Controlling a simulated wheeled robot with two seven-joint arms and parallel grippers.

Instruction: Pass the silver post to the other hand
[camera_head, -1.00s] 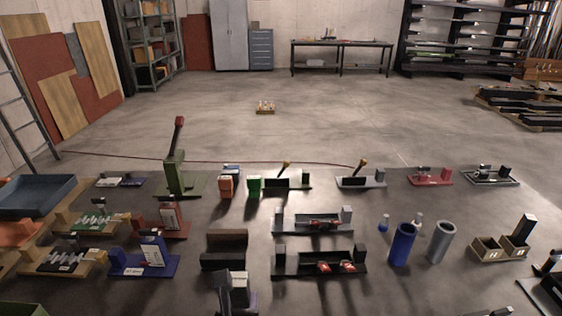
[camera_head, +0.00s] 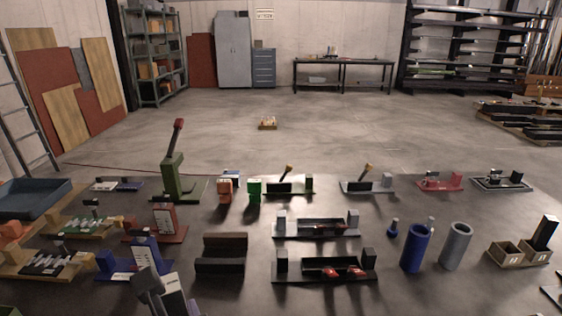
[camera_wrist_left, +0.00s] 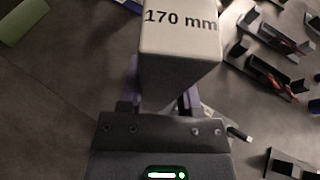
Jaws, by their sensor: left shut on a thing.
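The silver post (camera_wrist_left: 180,65) is a pale grey square block marked "170 mm" in the left wrist view. My left gripper (camera_wrist_left: 160,102) is shut on it, with a finger at each side of the post. The post stands out away from the gripper toward the top of that view. In the head view my left gripper (camera_head: 150,286) is at the bottom, left of centre, with part of the post (camera_head: 174,297) beside it. The lower part is cut off by the picture edge. My right gripper is not in view.
A blue stand (camera_head: 146,250) is just behind the left gripper, and a dark brown block (camera_head: 221,255) is to its right. Black trays (camera_head: 300,278) lie in the middle. Blue (camera_head: 415,248) and grey (camera_head: 455,246) tubes stand at right. The front centre is bare table.

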